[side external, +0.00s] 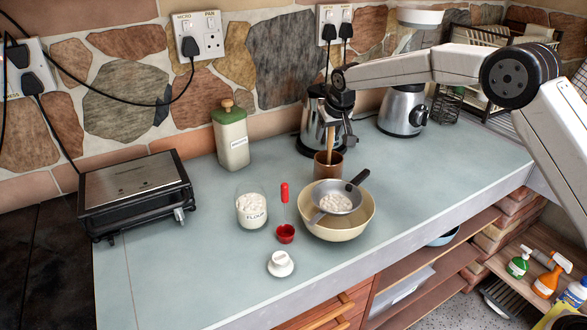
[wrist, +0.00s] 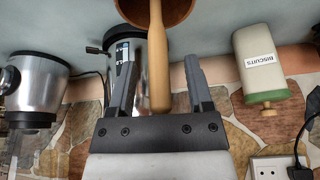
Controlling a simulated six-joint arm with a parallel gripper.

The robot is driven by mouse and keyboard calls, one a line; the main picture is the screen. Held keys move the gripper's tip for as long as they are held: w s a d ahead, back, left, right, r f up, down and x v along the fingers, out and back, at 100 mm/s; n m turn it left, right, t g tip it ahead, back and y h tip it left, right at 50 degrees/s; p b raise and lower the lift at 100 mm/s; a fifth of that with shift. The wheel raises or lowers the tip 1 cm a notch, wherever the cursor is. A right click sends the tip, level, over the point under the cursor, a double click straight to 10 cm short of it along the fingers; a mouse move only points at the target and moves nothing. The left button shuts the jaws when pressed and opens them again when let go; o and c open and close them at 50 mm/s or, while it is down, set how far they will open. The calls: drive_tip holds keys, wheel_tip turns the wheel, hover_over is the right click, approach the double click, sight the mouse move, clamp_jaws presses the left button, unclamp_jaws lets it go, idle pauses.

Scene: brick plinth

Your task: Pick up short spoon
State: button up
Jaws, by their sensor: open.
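A pale wooden handle (side external: 330,141) rises from a brown pot (side external: 328,168) on the counter. Its lower end is hidden inside the pot, so I cannot tell the shape of its head. In the wrist view the handle (wrist: 157,70) lies across the space between my two fingers, with the brown pot (wrist: 178,12) at the top edge. My gripper (side external: 343,130) is open, above the pot and close to the handle. In the wrist view, gaps show on both sides between the fingers of my gripper (wrist: 160,58) and the handle.
A cream bowl (side external: 350,229) with a strainer (side external: 336,197) on it stands just in front of the pot. A kettle (side external: 312,125) is close behind, a blender (side external: 403,108) to the right. A biscuit jar (side external: 231,138), flour jar (side external: 251,210) and red scoop (side external: 285,232) are left.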

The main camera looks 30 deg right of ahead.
clamp_jaws()
drive_tip(key=shift+r, duration=0.1)
idle(0.3)
drive_tip(key=shift+r, duration=4.95)
